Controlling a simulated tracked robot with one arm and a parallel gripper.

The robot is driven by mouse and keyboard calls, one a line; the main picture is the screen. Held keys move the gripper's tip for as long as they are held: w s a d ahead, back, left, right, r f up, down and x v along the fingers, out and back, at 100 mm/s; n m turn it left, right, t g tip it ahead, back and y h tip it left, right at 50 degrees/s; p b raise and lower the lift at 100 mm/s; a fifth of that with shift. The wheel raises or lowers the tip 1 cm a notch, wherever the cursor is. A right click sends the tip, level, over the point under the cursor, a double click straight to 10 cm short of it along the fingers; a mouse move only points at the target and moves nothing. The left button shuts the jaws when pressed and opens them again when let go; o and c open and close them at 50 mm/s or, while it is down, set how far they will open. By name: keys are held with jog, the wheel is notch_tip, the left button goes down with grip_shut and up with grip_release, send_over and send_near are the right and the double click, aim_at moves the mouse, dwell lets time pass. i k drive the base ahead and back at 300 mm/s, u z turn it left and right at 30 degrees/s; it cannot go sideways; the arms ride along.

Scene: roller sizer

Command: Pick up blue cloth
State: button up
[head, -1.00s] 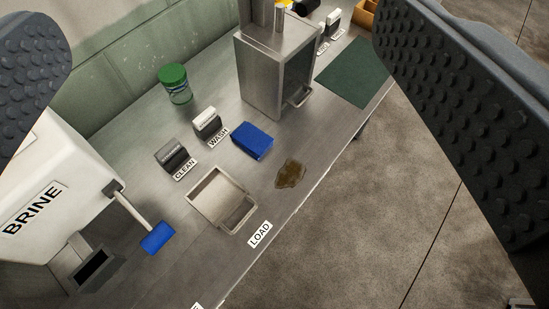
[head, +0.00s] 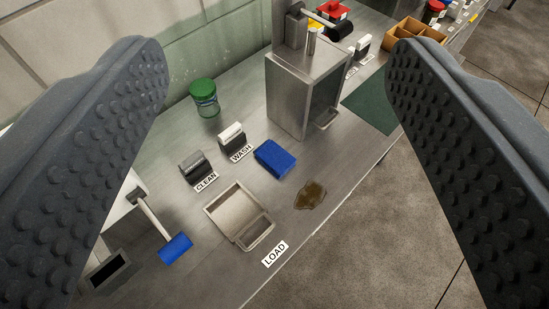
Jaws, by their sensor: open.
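The blue cloth (head: 275,158) is a folded block lying on the steel bench, right of the WASH label and beside a brown puddle (head: 310,195). My gripper (head: 275,150) is open and empty, its two dark studded fingers at the left and right sides of the picture. The cloth appears between the fingers but well beyond them, and nothing touches it. A smaller blue piece (head: 175,248) sits at the end of a lever at lower left.
A shallow metal tray (head: 224,203) lies by the LOAD label (head: 275,254). Two rocker switches, CLEAN (head: 195,168) and WASH (head: 232,138), stand behind it. A green-lidded jar (head: 205,97) and steel housing (head: 292,100) stand farther back. A green mat (head: 370,107) lies right.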

aim_at(274, 158)
jog(key=u, duration=2.9)
jog(key=k, duration=1.35)
jog(key=z, duration=2.1)
jog(key=i, duration=0.9)
jog(key=u, duration=0.05)
